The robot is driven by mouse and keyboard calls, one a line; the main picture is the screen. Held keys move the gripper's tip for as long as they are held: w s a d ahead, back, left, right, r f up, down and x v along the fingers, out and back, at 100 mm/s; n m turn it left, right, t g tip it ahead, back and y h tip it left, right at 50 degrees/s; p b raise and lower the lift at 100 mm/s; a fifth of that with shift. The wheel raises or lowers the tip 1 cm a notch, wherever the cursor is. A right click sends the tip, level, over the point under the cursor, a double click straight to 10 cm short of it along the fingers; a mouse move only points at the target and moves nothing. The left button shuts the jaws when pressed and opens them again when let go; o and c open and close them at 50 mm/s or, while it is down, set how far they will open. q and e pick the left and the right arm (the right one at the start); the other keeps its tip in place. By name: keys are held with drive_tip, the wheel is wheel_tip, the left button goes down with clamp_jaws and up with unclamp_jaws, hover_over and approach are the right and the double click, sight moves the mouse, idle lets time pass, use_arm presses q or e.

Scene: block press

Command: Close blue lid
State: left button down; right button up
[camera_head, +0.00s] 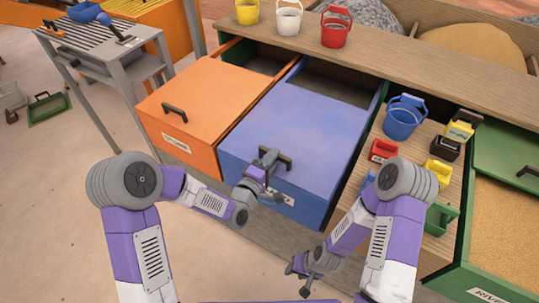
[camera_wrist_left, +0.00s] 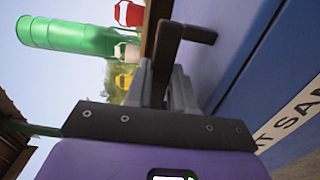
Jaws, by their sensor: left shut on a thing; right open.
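The blue lid (camera_head: 305,125) lies over the front of the blue bin (camera_head: 312,209). A dark gap stands open at the bin's back (camera_head: 340,85). The lid has a dark handle (camera_head: 285,162) near its front edge. My left gripper (camera_head: 266,165) is shut on this handle; in the left wrist view its fingers (camera_wrist_left: 172,92) close around the dark handle (camera_wrist_left: 190,33), with the blue lid (camera_wrist_left: 226,45) beside it. My right gripper (camera_head: 304,277) is open and empty, low in front of the bins and apart from them.
An orange-lidded bin (camera_head: 190,105) stands left of the blue one, also open at its back. A shelf with a blue bucket (camera_head: 404,117) and several small coloured items is at right, beside a green sand bin (camera_head: 510,230). Yellow, white and red buckets (camera_head: 335,28) stand on the back ledge.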

use_arm(q)
drive_tip(key=shift+a, duration=0.1)
drive_tip(key=c, duration=1.4)
unclamp_jaws()
drive_tip(key=shift+f, duration=0.1)
drive_tip(key=o, duration=0.4)
drive_tip(key=shift+s+a, duration=0.1)
drive_tip(key=shift+s, duration=0.1)
drive_tip(key=shift+o, duration=0.2)
drive_tip(key=p+v, duration=0.1)
drive_tip(key=v, duration=0.6)
drive_tip(key=shift+s, duration=0.25)
drive_tip(key=shift+a, duration=0.1)
